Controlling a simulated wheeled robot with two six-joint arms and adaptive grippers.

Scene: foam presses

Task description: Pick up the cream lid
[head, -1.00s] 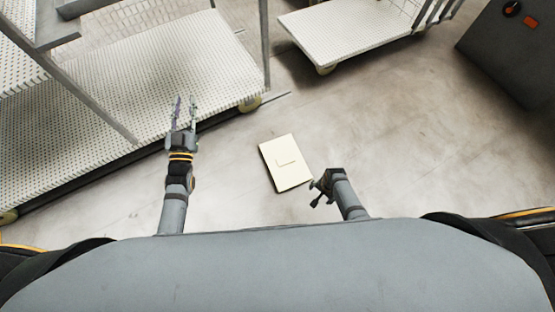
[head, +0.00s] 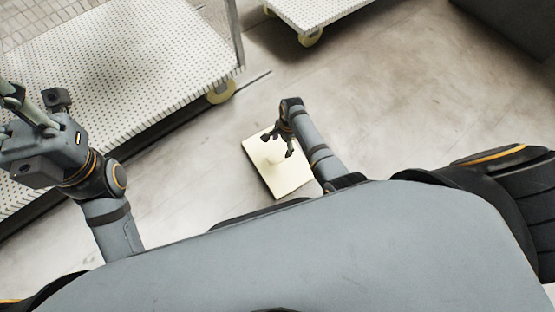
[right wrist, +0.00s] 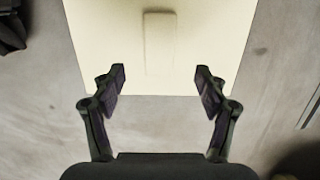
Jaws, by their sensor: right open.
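The cream lid (head: 291,181) lies flat on the floor in front of my body in the head view. It also fills the upper middle of the right wrist view (right wrist: 110,40), with a raised bar-like handle (right wrist: 160,43) at its centre. My right gripper (head: 277,144) is over the lid, partly covering it. In the right wrist view its fingers (right wrist: 160,78) are spread apart and empty, with the handle beyond and between their tips. Whether they touch the lid I cannot tell. My left gripper (head: 25,110) is at the left edge, partly cut off, its fingertips not clearly visible.
A white perforated cart deck (head: 140,70) on wheels stands at the left, and another cart (head: 315,10) stands at the top. A dark box (head: 515,20) is at the top right. The floor (head: 400,110) right of the lid is clear.

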